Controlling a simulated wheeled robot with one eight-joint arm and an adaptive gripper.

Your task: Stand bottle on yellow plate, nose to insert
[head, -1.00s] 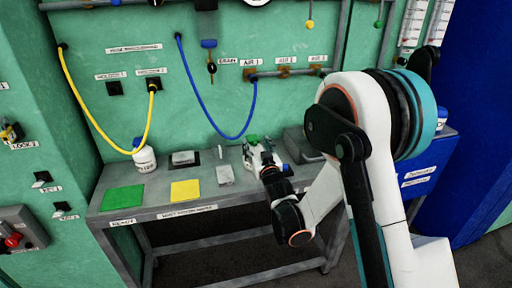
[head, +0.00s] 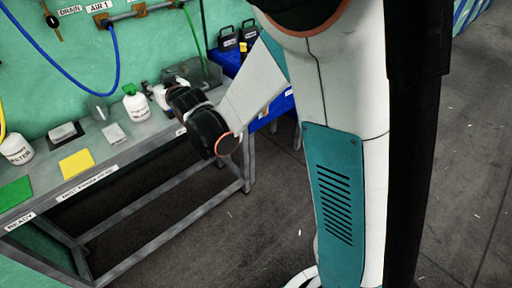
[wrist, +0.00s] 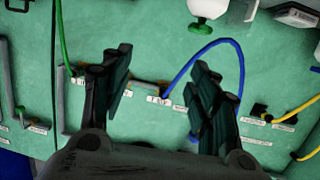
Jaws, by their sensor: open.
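The yellow plate (head: 77,163) lies bare on the grey bench, near its front edge. A white bottle with a green cap (head: 136,104) stands upright on the bench to the right of the plate. In the wrist view, which looks upside down, a white bottle with a green cap (wrist: 207,8) shows at the top edge. Another white bottle, with its cap partly cut off or unclear (head: 16,150), stands at the left. My gripper (head: 158,90) is just right of the green-capped bottle; its open, empty fingers show in the wrist view (wrist: 158,78). I cannot make out which part is the insert.
A green plate (head: 13,193) lies left of the yellow one. Hoses hang along the wall. A blue cabinet (head: 275,105) stands right of the bench; floor in front is clear.

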